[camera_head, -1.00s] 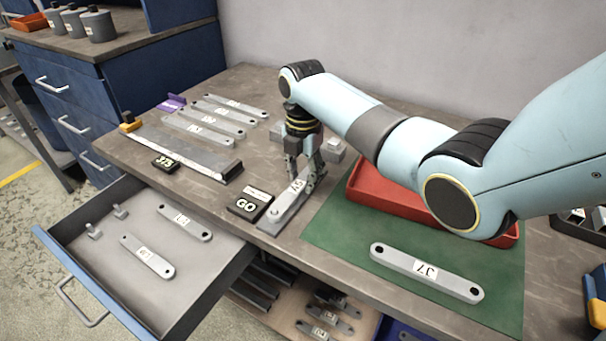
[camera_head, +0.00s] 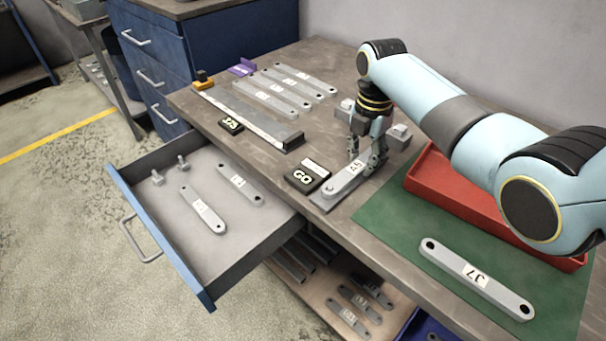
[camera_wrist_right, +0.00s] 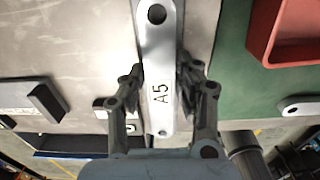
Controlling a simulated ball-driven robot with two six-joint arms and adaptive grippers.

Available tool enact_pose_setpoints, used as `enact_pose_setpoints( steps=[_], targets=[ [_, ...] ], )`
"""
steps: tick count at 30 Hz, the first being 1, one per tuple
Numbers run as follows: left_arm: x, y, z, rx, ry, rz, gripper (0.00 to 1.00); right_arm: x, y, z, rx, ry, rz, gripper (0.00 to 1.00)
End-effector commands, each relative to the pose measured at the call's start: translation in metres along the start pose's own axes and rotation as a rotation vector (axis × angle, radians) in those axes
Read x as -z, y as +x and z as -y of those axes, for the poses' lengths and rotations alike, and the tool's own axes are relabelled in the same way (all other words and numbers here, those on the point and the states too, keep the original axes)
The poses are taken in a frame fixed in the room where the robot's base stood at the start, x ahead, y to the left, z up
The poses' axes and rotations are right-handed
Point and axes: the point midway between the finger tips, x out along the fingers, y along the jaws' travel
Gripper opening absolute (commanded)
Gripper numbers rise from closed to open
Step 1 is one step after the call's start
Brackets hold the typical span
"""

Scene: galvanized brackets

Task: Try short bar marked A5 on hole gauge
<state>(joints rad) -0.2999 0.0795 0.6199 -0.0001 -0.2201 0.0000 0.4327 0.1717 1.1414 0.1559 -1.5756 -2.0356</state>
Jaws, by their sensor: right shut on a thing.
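The short bar marked A5 (camera_head: 342,182) is light grey with a hole at its end. It lies over a darker grey plate (camera_head: 322,204), apparently the hole gauge, beside the black GO block (camera_head: 303,179). My right gripper (camera_head: 368,163) comes down from above and is shut on the bar toward its far end. In the right wrist view the bar (camera_wrist_right: 158,60) runs between the two fingers (camera_wrist_right: 160,88), its A5 label readable. I cannot tell whether the bar rests flat on the plate or how its holes meet it. My left gripper is not in view.
Right of the gauge lie a green mat (camera_head: 400,213) with bar J7 (camera_head: 476,279) and a red tray (camera_head: 455,197). Several bars (camera_head: 285,88) lie at the back left behind a long grey rail (camera_head: 245,115). An open drawer (camera_head: 245,243) juts out at the front left.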

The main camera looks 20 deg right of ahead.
Motion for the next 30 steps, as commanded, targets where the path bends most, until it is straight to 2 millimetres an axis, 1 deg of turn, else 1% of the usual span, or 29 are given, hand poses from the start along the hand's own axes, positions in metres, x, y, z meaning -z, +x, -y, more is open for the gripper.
enact_pose_setpoints(
  steps=[9,10,15,16,23,25,28,30],
  targets=[
    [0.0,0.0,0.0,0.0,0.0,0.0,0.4,0.0,0.0,0.0,-0.001,0.0,0.0,0.0],
    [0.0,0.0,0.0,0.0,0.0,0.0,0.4,0.0,0.0,0.0,-0.001,0.0,0.0,0.33],
    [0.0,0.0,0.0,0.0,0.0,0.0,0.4,0.0,0.0,0.0,-0.001,0.0,0.0,0.56],
    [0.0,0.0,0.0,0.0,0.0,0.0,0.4,0.0,0.0,0.0,-0.001,0.0,0.0,0.58],
    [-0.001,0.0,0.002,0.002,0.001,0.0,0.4,0.0,0.0,0.0,0.0,0.0,0.0,0.58],
    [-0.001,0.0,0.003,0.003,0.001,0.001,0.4,0.0,-0.003,0.0,-0.001,0.0,0.001,0.58],
    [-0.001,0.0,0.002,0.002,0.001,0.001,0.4,-0.001,-0.013,-0.001,-0.002,0.0,0.001,0.58],
    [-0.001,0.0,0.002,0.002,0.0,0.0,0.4,-0.001,-0.026,-0.001,-0.004,-0.001,0.002,0.58]
  ],
)
